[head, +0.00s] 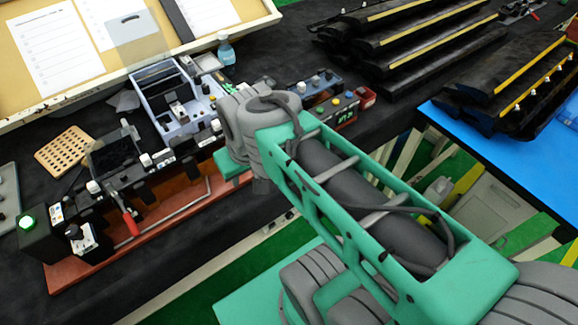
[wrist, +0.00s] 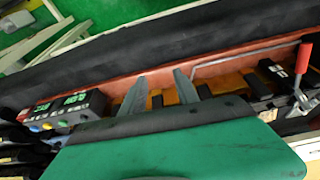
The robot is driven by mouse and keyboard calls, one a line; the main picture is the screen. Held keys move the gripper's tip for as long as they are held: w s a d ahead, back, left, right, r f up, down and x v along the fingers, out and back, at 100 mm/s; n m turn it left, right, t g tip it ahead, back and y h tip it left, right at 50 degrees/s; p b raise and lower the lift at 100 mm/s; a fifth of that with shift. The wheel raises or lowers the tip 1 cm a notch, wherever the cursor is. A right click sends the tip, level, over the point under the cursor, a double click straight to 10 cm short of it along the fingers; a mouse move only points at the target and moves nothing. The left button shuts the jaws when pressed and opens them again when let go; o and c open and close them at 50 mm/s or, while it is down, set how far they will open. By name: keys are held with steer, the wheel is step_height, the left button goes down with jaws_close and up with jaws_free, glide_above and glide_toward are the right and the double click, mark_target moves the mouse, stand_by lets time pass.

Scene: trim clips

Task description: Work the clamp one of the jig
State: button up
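The jig (head: 75,278) is a long reddish-brown base with black blocks along it, lying at the front edge of the dark bench. A clamp with a red handle (head: 131,224) stands at its near left part, and a bent metal rod runs beside it. In the wrist view the same red handle (wrist: 303,57) is at the far right, with metal linkage below it. I cannot read which clamp is number one. My gripper (wrist: 161,80) has its two grey fingers apart, with nothing between them, over the jig's base, to the left of the red handle. In the head view my arm hides the fingers.
A box with green digits (wrist: 68,108) sits left of my fingers in the wrist view. A blue-grey fixture (head: 178,100), a perforated wooden block (head: 65,150) and a green-lit black box (head: 40,235) are on the bench. Dark trim parts (head: 400,30) are stacked at the back right.

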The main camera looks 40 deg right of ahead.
steer(key=s+d+f+m+g, duration=0.1)
steer(key=s+d+f+m, duration=0.1)
steer(key=d, duration=0.6)
steer(key=shift+s+f+m+h, duration=0.15)
steer(key=shift+f+m+h, duration=0.15)
steer(key=shift+m, duration=0.4)
steer(key=w+a+r+n+t, duration=0.1)
steer(key=a+n, duration=0.3)
steer(key=a, duration=0.5)
steer(key=shift+w+a+r+y, duration=0.25)
steer(key=shift+w+r+y, duration=0.15)
steer(key=shift+w+r, duration=0.35)
steer(key=shift+s+r, duration=0.1)
